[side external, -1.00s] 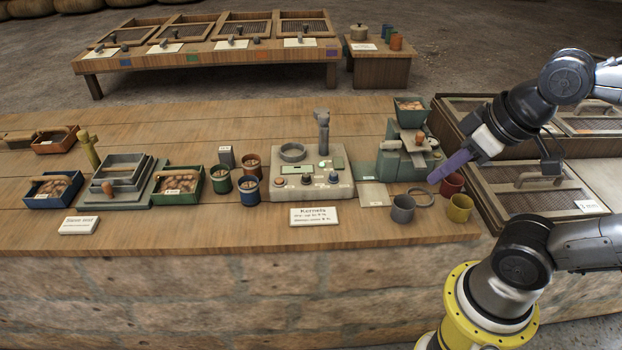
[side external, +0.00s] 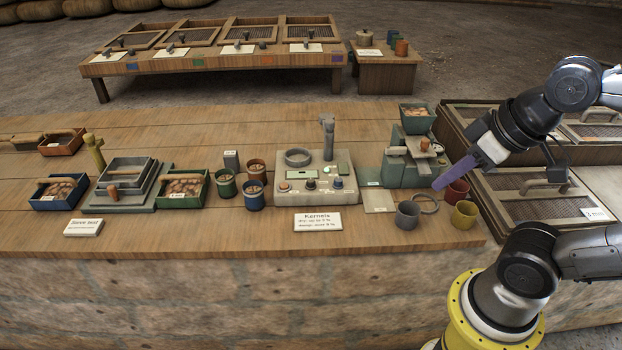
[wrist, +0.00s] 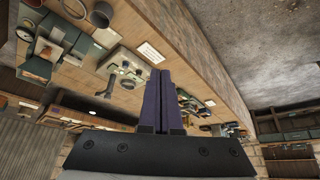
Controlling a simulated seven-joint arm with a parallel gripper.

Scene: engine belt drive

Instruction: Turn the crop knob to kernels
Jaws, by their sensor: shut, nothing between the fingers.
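In the wrist view my shut gripper (wrist: 157,72) points toward the bench, with the console (wrist: 122,73) left of the fingertips.
A green-grey mill (side external: 405,172) stands between console and gripper. Several cups and trays lie left of the console.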

